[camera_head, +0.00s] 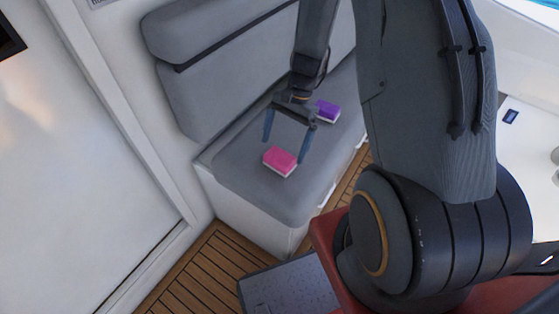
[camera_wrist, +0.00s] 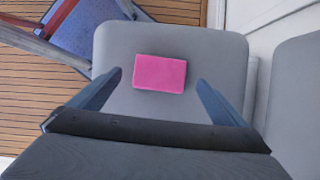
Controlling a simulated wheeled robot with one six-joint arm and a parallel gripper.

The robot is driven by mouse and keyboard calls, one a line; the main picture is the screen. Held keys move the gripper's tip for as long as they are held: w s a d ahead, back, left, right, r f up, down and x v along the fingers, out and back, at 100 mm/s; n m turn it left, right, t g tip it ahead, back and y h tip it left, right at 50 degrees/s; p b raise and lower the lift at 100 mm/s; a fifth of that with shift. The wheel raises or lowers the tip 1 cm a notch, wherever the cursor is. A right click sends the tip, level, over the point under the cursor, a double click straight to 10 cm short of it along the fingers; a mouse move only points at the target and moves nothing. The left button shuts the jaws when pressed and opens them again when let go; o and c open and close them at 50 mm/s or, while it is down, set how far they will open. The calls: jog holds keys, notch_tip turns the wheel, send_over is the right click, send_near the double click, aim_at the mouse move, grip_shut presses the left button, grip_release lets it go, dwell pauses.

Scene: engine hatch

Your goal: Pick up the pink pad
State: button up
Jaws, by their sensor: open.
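The pink pad (camera_head: 280,161) lies flat on the grey seat cushion, near its front end in the head view. It has a pink top and a white lower layer. My gripper (camera_head: 286,147) is open above the seat, with its two fingers apart. In the wrist view the pink pad (camera_wrist: 160,73) shows whole between and beyond the fingertips of my gripper (camera_wrist: 159,78). Nothing is between the fingers, and the pad appears to be clear of them.
A purple pad (camera_head: 327,111) lies on the same seat cushion (camera_head: 236,168), behind my gripper. A grey backrest (camera_head: 215,75) rises along the seat's left side. Wooden floor (camera_head: 200,265) and a dark grey panel (camera_head: 287,286) lie below the seat.

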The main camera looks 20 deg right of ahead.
aim_at(280, 157)
jog(key=shift+p+x, duration=0.85)
jog(key=shift+x, duration=1.9)
jog(key=c, duration=1.3)
jog(key=shift+r, duration=0.2)
notch_tip(280, 157, up, 10)
jog(key=shift+d+f+b, duration=0.1)
jog(key=shift+f+b, duration=0.05)
jog(key=shift+b, duration=0.7)
